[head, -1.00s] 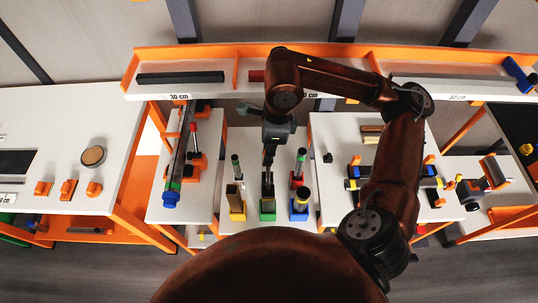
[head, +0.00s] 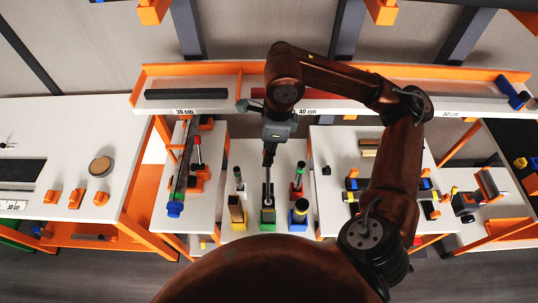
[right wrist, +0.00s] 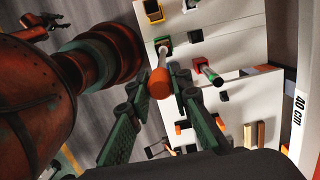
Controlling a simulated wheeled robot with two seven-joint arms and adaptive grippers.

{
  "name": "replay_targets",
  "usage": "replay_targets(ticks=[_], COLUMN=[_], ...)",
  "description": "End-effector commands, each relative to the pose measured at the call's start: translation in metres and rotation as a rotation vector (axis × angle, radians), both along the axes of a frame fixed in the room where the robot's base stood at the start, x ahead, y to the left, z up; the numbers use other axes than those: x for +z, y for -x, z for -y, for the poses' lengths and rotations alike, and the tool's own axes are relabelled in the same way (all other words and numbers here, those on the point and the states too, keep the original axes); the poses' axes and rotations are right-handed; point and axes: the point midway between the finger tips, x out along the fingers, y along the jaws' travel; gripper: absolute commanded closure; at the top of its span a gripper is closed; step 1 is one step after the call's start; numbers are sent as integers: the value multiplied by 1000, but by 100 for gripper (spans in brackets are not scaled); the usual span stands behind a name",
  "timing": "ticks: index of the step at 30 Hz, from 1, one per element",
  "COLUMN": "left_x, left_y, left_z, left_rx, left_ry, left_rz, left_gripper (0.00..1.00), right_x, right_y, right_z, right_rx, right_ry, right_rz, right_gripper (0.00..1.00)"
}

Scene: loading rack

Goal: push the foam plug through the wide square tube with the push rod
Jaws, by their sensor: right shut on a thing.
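My right gripper (head: 269,152) is shut on the push rod. In the right wrist view, the fingers (right wrist: 170,88) close around its round orange knob (right wrist: 160,84), and the thin grey shaft (right wrist: 162,58) runs away from it. In the head view, the shaft (head: 268,172) points down at the dark square tube (head: 267,193) standing in a green base (head: 267,217). The rod's far end meets the tube's mouth; how deep it sits cannot be told. The foam plug is not visible. What looks like my left gripper (right wrist: 42,24) shows small at upper left in the right wrist view.
Thin upright rods stand close behind both. A long orange-edged shelf (head: 220,102) crosses behind. A long dark bar (head: 181,175) lies at left.

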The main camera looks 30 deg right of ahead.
Motion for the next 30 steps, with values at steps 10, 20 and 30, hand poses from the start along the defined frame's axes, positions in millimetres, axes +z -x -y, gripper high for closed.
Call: replay_targets(ticks=[10,20,30], left_x=[18,34,50], left_y=[-2,-4,-6], left_z=[0,0,0], left_rx=[0,0,0], left_ry=[0,0,0], left_rz=[4,7,9], left_gripper=[60,60,60], right_x=[29,54,80], right_y=[0,0,0], right_z=[0,0,0], right_rx=[-1,0,-1], right_ry=[0,-1,0], right_rz=[1,1,1], right_gripper=[100,100,100])
